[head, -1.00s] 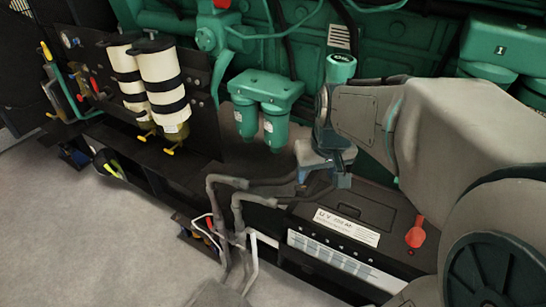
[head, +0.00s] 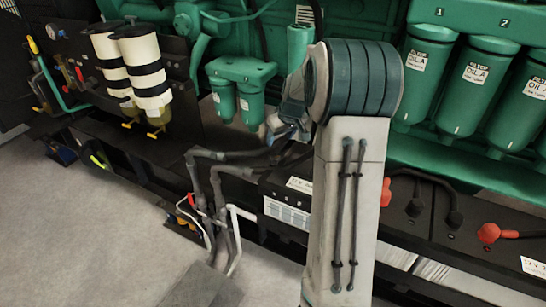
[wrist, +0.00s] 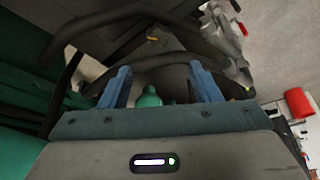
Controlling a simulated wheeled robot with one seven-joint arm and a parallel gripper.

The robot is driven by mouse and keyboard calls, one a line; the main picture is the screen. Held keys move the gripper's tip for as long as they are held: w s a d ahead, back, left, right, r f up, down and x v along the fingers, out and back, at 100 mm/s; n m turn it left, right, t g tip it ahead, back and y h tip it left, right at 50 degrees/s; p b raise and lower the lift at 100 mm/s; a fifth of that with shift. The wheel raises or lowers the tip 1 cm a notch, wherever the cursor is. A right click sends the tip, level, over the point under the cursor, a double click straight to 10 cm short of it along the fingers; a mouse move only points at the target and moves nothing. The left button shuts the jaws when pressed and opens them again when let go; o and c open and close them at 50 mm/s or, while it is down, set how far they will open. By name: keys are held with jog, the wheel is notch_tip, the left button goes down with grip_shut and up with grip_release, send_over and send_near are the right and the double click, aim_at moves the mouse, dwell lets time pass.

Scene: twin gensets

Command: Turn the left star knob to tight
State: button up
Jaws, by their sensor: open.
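I cannot make out a star knob in either view. My gripper (wrist: 160,85) shows in the wrist view with its two blue fingers apart. A green rounded part (wrist: 151,97) shows low between the fingers, partly hidden by the gripper body; I cannot tell what it belongs to or whether it is touched. In the head view my gripper (head: 287,128) is small and partly hidden by my arm, just right of the twin green canisters (head: 238,82).
Two white canisters (head: 142,65) with black bands stand at the left. Grey hoses (head: 215,175) run below the gripper. Batteries with red terminal caps (head: 489,233) lie along the right front. Green oil filters (head: 475,85) stand behind. Open floor (head: 90,220) is at the front left.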

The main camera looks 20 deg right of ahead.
aim_at(274, 156)
jog(key=x, duration=1.1)
jog(key=shift+d+f, duration=0.1)
jog(key=shift+f, duration=0.15)
